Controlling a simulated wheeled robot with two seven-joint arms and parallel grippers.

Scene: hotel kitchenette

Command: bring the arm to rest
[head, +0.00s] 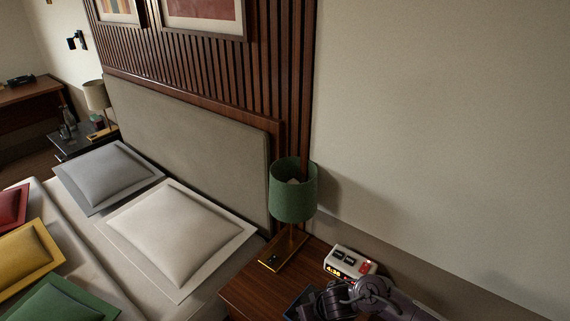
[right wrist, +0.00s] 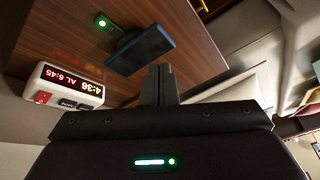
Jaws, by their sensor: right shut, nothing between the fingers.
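My right gripper (right wrist: 158,84) shows in the right wrist view with its two dark fingers together and nothing between them. In the head view my right arm (head: 375,296) comes in at the bottom edge, above the wooden nightstand (head: 247,293); its fingertips are hard to make out there. A dark blue flat device (right wrist: 140,47) lies on the nightstand beyond the fingers in the wrist view, with a small green light (right wrist: 102,22) beside it. The fingers look apart from it. My left gripper is not in view.
A white alarm clock (head: 350,263) stands close to my right arm, also at left in the wrist view (right wrist: 69,87). A green-shaded lamp (head: 293,190) stands behind on the nightstand. The bed with a white pillow (head: 180,235) is left; bare wall (head: 450,130) is right.

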